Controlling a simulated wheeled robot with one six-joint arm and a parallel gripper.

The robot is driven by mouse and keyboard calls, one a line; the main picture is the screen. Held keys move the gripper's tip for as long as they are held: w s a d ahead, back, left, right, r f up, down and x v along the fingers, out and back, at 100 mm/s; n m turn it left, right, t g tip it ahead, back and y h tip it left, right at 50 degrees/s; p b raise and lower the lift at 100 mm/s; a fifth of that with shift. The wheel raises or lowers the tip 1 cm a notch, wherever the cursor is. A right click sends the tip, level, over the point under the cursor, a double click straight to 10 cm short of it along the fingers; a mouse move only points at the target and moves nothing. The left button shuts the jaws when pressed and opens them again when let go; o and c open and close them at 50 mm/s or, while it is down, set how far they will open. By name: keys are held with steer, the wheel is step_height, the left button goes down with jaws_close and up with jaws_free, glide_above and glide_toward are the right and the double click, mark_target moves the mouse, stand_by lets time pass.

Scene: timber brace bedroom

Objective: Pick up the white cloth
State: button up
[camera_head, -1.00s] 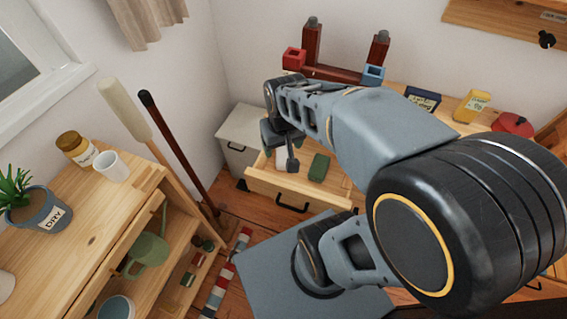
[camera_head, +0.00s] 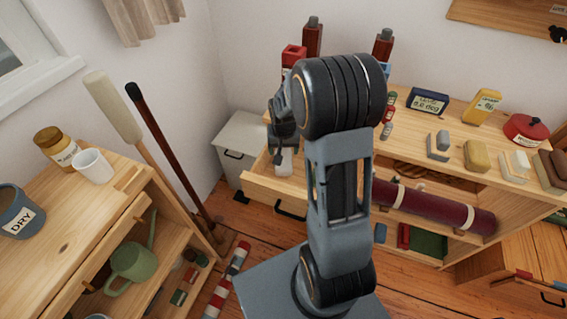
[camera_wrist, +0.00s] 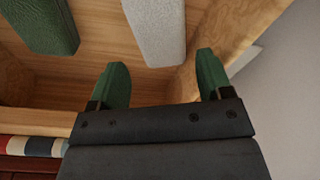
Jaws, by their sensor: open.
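The white cloth (camera_wrist: 157,28) is a pale, textured, block-like piece lying in an open wooden drawer, and the top of the wrist view cuts it off. Part of it also shows in the camera_head view (camera_head: 284,165), below my gripper. My gripper (camera_wrist: 160,78) is open, with its two green fingertips apart and nothing between them. In the wrist view the fingertips lie on either side of the line to the cloth, with its near end just beyond them. I cannot tell how high they are above it.
A green block (camera_wrist: 40,22) lies in the same drawer, left of the cloth. The drawer's walls (camera_head: 262,192) stand close around. A wooden shelf unit (camera_head: 460,165) with a dark red roll (camera_head: 435,207) is to the right, and a grey-white cabinet (camera_head: 235,150) is to the left.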

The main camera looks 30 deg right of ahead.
steer(key=shift+w+d+f+b, duration=0.15)
steer(key=shift+f+b, duration=0.1)
steer(key=shift+f, duration=1.4)
steer(key=shift+w+f+b, duration=0.15)
steer(key=shift+f+b, duration=0.1)
steer(key=shift+f, duration=1.4)
steer(key=shift+c, duration=0.3)
steer(key=c, duration=0.6)
steer(key=shift+r, duration=0.15)
steer(key=shift+r, duration=0.2)
step_height(320, 180, up, 3)
steer(key=shift+s+r+p, duration=0.1)
steer(key=shift+p, duration=0.25)
steer(key=s+r, duration=0.2)
steer(key=r, duration=0.1)
steer(key=s+a+r+p, duration=0.1)
steer(key=s+r, duration=0.1)
steer(key=shift+s, duration=0.1)
steer(key=s+a+r+p, duration=0.1)
steer(key=s+r, duration=0.3)
steer(key=s, duration=0.5)
steer(key=shift+s+a, duration=0.15)
steer(key=shift+a, duration=0.25)
